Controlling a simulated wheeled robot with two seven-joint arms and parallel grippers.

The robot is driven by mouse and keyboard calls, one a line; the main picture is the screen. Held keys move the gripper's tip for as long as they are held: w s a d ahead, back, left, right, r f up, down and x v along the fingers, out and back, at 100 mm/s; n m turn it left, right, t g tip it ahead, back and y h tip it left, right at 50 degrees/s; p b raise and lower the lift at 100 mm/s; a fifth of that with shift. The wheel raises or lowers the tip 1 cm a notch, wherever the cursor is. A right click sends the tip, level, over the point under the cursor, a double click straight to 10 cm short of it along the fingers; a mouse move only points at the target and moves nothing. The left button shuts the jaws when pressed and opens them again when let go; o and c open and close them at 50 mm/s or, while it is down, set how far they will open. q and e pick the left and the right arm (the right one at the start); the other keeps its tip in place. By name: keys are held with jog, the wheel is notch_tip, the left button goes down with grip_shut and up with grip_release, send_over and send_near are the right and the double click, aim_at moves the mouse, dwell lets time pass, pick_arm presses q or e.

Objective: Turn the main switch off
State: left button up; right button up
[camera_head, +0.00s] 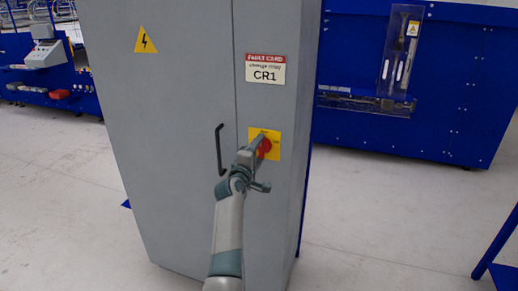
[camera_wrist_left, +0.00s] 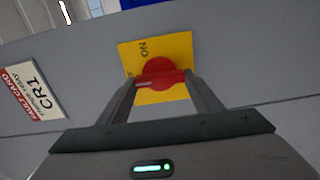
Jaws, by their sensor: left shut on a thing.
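The main switch is a red rotary knob (camera_head: 265,147) on a yellow plate (camera_head: 274,137), on the front of a tall grey cabinet (camera_head: 180,100). My left gripper (camera_head: 258,146) reaches up to it from below and is shut on the knob. In the left wrist view the red knob (camera_wrist_left: 162,73) sits between my two fingers (camera_wrist_left: 160,84), and the word ON shows on the yellow plate (camera_wrist_left: 180,47). The knob's handle lies across the gap between the fingertips. My right gripper is not in view.
A black door handle (camera_head: 220,150) stands out left of the switch. A fault card marked CR1 (camera_head: 265,72) is above it, and a yellow warning triangle (camera_head: 145,40) is at upper left. Blue machines (camera_head: 450,90) stand behind. The pale floor (camera_head: 80,200) is clear around the cabinet.

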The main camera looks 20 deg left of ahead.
pick_arm(q)
jog(key=shift+f, duration=0.1)
dwell(0.4)
jog(key=o, duration=1.1)
jog(key=shift+c, duration=0.2)
jog(key=shift+s, duration=0.15)
jog(key=shift+s+p, duration=0.55)
jog(key=shift+p, duration=0.15)
jog(key=s+p, duration=0.7)
jog(key=s, duration=0.9)
jog(key=shift+a, duration=0.3)
